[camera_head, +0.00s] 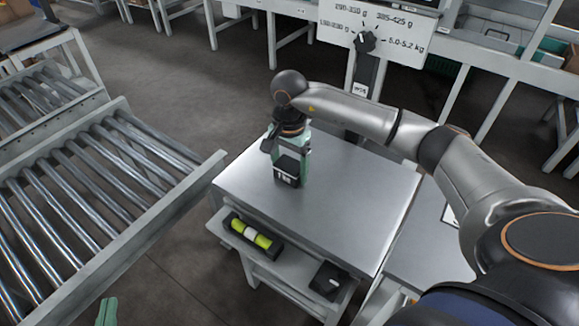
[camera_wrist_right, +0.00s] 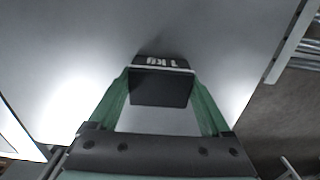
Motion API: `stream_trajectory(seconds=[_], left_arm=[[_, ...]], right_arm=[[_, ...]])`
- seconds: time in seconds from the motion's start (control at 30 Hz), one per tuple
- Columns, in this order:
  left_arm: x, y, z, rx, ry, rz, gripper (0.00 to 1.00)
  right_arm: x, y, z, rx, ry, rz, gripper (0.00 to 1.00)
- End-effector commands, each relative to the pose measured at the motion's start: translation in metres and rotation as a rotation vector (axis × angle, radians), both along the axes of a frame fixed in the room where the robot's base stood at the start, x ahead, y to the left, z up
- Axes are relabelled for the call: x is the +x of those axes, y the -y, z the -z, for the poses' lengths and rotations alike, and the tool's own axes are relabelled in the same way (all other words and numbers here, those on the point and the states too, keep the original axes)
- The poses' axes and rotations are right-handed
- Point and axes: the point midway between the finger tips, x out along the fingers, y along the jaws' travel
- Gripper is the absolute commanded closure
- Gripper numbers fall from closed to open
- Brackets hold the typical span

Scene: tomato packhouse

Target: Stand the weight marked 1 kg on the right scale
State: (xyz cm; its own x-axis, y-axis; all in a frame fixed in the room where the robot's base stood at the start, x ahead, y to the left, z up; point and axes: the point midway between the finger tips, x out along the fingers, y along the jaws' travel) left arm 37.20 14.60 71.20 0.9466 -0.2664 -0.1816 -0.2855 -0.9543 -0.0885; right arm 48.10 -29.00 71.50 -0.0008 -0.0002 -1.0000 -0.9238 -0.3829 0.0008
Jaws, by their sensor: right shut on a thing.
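The dark block-shaped weight (camera_head: 287,172) has a white 1 kg marking on its face. It also shows in the right wrist view (camera_wrist_right: 160,88), between the two green fingers. My right gripper (camera_head: 292,160) points down and is shut on the weight. The weight is over the left part of a bare steel scale platform (camera_head: 345,205). It is on the plate or just above it; I cannot tell which. A green fingertip of my left gripper (camera_head: 107,312) shows at the bottom left edge; the rest of it is out of view.
A roller conveyor (camera_head: 90,190) is at the left. A dial sign (camera_head: 372,38) stands behind. Another steel surface (camera_head: 425,240) lies right, partly behind my arm.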

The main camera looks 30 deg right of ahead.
Motion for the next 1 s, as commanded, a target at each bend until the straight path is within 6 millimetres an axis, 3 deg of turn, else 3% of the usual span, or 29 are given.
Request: stream_trajectory(seconds=[0.13, 0.17, 0.3, 0.7, 1.0], left_arm=[[0.001, 0.000, -0.002, 0.001, 0.012, 0.001, 1.00], [0.001, 0.000, -0.003, 0.001, 0.014, 0.001, 1.00], [0.001, 0.000, -0.004, 0.001, 0.016, 0.001, 1.00], [0.000, 0.000, -0.003, -0.001, -0.007, 0.000, 1.00], [-0.029, 0.001, 0.066, -0.001, -0.298, -0.019, 1.00]], right_arm=[[0.001, 0.000, -0.002, 0.001, 0.006, 0.001, 1.00], [0.000, 0.000, 0.001, 0.000, 0.000, 0.000, 0.15], [0.000, 0.000, 0.001, 0.000, 0.000, 0.000, 0.00], [0.001, 0.000, -0.007, 0.000, 0.003, 0.000, 0.00], [0.001, 0.000, -0.070, 0.000, 0.004, 0.000, 0.00]])
